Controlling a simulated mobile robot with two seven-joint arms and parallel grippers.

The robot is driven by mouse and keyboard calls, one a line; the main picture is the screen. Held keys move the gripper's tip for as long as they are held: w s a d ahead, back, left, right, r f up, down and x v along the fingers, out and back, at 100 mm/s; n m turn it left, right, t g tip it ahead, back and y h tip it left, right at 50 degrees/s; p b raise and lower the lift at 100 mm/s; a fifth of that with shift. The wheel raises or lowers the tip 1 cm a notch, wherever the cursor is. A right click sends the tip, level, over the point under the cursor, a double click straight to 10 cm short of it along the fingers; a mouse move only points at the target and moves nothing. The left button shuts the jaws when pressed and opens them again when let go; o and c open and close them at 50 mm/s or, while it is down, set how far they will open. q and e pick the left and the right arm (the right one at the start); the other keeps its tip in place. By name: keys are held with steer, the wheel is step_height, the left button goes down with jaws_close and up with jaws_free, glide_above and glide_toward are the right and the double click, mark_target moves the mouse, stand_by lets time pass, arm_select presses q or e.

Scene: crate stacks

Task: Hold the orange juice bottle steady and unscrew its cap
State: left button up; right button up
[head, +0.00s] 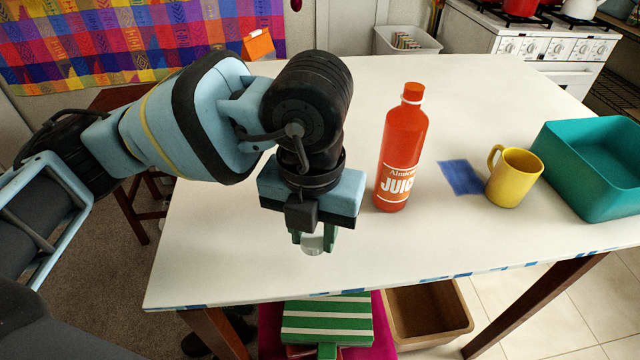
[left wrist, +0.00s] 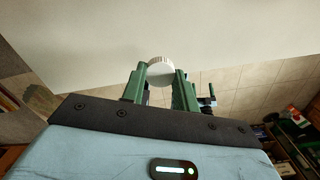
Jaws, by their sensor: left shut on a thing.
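The orange juice bottle (head: 402,140) stands upright on the white table, with a pale ring near the top of its neck. My right gripper is not in view.
A yellow mug (head: 515,178) stands right of the bottle, beside a blue cloth patch (head: 461,177). A teal crate (head: 567,185) is at the table's right side. The white table (head: 240,255) is clear around the gripper. A brown box (head: 430,318) sits below the front edge.

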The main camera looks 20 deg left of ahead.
arm_select(q)
steer(key=shift+w, duration=0.1)
steer(key=w+a, duration=0.1)
steer(key=w, duration=0.4)
steer(key=w+a+f, duration=0.1)
steer(key=w, duration=0.4)
steer(key=w+a, duration=0.1)
steer(key=w, duration=0.4)
steer(key=shift+w+a+f, duration=0.25)
steer(key=shift+a, duration=0.1)
steer(key=shift+f, duration=1.75)
steer(key=shift+s+f, duration=0.1)
steer(key=o, duration=0.6)
steer(key=shift+f, duration=0.1)
steer(key=o, duration=0.5)
step_height(320, 180, up, 12)
steer(key=shift+r+p, duration=0.25)
steer(key=shift+p, duration=0.05)
